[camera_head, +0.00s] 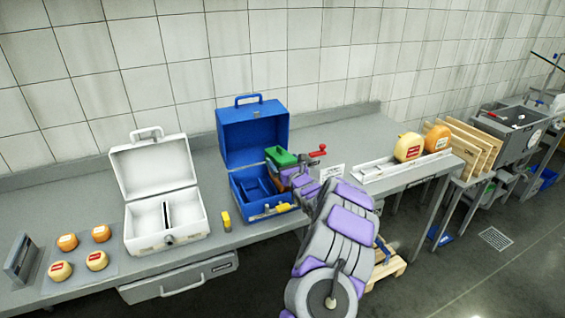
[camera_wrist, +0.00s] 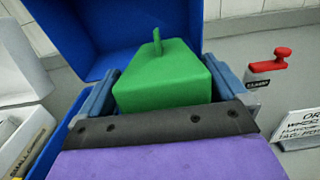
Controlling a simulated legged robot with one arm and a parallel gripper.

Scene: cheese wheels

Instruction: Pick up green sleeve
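The green sleeve (camera_head: 281,157) is a green, wedge-like block with a small upright tab on top, above the right part of the open blue case (camera_head: 252,133). In the wrist view the green sleeve (camera_wrist: 163,77) sits between the two blue-grey fingers of my gripper (camera_wrist: 165,88). The fingers press close against both its sides, so my gripper looks shut on it. In the head view my gripper (camera_head: 290,172) is at the case's right side, and my arm covers part of the case. The sleeve's underside is hidden.
An open white case (camera_head: 160,190) stands left of the blue one, with a yellow item (camera_head: 226,221) between them. A red-handled part (camera_head: 318,152) stands close right of my gripper. Cheese wheels (camera_head: 408,147) sit farther right. Round cheeses (camera_head: 61,271) lie at far left.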

